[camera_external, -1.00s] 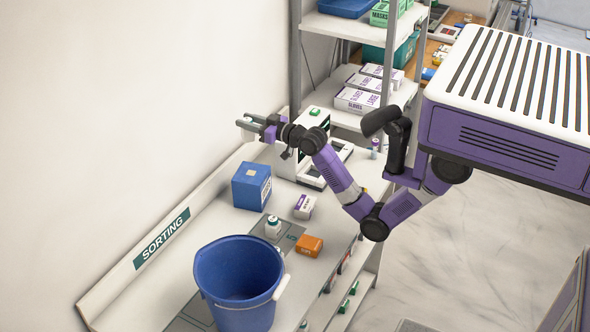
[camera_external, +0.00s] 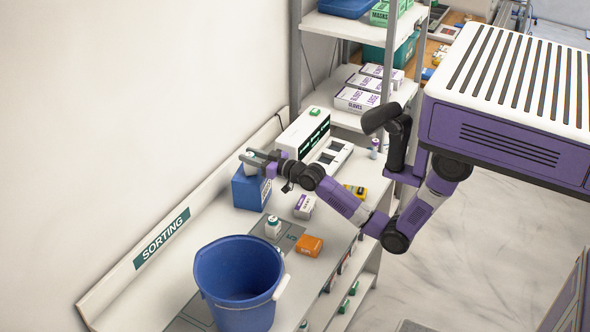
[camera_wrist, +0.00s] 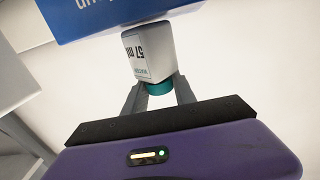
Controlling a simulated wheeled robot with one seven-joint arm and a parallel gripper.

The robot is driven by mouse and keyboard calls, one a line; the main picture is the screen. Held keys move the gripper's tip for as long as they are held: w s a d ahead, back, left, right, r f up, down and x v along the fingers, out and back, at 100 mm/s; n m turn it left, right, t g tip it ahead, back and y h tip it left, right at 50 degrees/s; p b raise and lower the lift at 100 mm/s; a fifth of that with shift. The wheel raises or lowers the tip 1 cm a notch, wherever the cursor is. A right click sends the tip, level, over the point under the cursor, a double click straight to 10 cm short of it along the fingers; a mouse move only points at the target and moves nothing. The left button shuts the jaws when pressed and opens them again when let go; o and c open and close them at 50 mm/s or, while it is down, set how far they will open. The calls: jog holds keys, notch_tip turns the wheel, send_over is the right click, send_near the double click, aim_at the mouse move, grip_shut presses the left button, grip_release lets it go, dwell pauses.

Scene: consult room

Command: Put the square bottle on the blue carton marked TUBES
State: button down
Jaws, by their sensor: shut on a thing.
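My gripper (camera_external: 256,159) is shut on the square bottle (camera_external: 250,168), a white bottle with a teal cap. The blue carton (camera_external: 250,192) stands on the bench by the wall, below the bottle. Its blue side also fills the top of the wrist view (camera_wrist: 105,18), with only part of its lettering showing. The bottle's base is at or just over the carton's top; I cannot tell whether they touch.
A white device (camera_external: 302,133) stands behind the carton. A small white-and-purple box (camera_external: 304,206), another white bottle (camera_external: 273,226), an orange carton (camera_external: 309,245) and a large blue bucket (camera_external: 240,285) stand in front. A yellow item (camera_external: 356,191) lies at right.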

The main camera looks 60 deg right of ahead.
jog(key=c, duration=1.5)
grip_release()
jog(key=shift+f, duration=0.15)
jog(key=o, duration=0.5)
jog(key=shift+r, duration=0.3)
jog(key=s+b, duration=0.1)
jog(key=s, duration=1.1)
jog(key=shift+f, duration=0.1)
jog(key=shift+f, duration=0.1)
